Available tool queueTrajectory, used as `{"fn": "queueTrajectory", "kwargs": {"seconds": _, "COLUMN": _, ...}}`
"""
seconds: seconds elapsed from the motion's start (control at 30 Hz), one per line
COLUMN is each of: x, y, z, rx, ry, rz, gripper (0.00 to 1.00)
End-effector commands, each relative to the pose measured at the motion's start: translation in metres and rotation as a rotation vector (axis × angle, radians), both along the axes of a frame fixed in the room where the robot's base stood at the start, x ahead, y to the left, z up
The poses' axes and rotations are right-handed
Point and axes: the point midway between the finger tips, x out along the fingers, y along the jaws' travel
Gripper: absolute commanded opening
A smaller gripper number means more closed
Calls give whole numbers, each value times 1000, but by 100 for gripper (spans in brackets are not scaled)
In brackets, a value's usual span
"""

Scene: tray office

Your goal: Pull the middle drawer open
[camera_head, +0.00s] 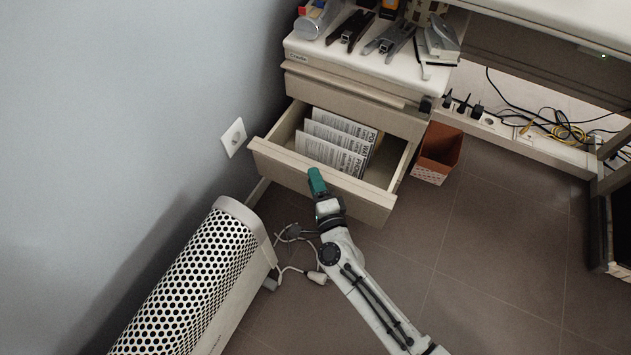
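The drawer cabinet (355,104) stands against the wall, with closed fronts at the top. Below them one drawer is pulled well out. Its beige front (282,166) faces me, and white papers or folders (335,139) stand inside it. I cannot tell whether another drawer lies hidden beneath, so its place in the stack is unsure. My gripper (316,181), with teal fingers, is at the middle of this drawer's front and overlaps its upper edge. Contact is not clear, and the gap between the fingers is hidden.
A perforated white heater-like unit (190,280) stands at lower left, with a cable (290,236) on the floor beside my arm. An orange-brown bin (438,152) is right of the drawer. Staplers (389,38) and a hole punch (438,42) lie on top.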

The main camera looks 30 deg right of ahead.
Motion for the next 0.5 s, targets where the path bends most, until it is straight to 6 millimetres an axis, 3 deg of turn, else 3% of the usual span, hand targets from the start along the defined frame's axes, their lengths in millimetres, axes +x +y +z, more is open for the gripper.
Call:
{"fn": "queueTrajectory", "kwargs": {"seconds": 0.2, "x": 0, "y": 0, "z": 0, "rx": 0, "ry": 0, "rz": 0, "gripper": 34}}
{"fn": "queueTrajectory", "kwargs": {"seconds": 0.5, "x": 0, "y": 0, "z": 0, "rx": 0, "ry": 0, "rz": 0, "gripper": 5}}
